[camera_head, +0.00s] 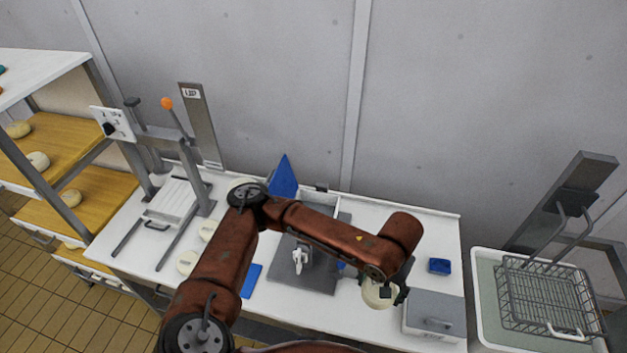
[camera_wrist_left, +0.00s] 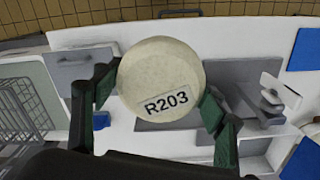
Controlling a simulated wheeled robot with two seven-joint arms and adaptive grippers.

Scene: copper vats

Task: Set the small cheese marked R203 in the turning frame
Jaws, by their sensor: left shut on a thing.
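My left gripper (camera_head: 384,292) is shut on a small round pale cheese (camera_head: 374,297) above the right part of the white table. In the left wrist view the cheese (camera_wrist_left: 160,78) faces the camera with the label R203 readable and slightly tilted. The green-padded fingers of the gripper (camera_wrist_left: 155,100) press on its two sides. A grey plate with a white clamp-like part (camera_head: 300,262) stands in the middle of the table, left of the held cheese; I cannot tell if it is the turning frame. My forearm partly covers the area behind it. My right gripper is not in view.
A grey box with a handle (camera_head: 435,314) stands close beside the held cheese. A small blue dish (camera_head: 439,266) lies behind it. A wire basket (camera_head: 545,295) is at the right. A lever press (camera_head: 190,165) and loose cheeses (camera_head: 187,262) are at the left, near a shelf rack (camera_head: 75,150).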

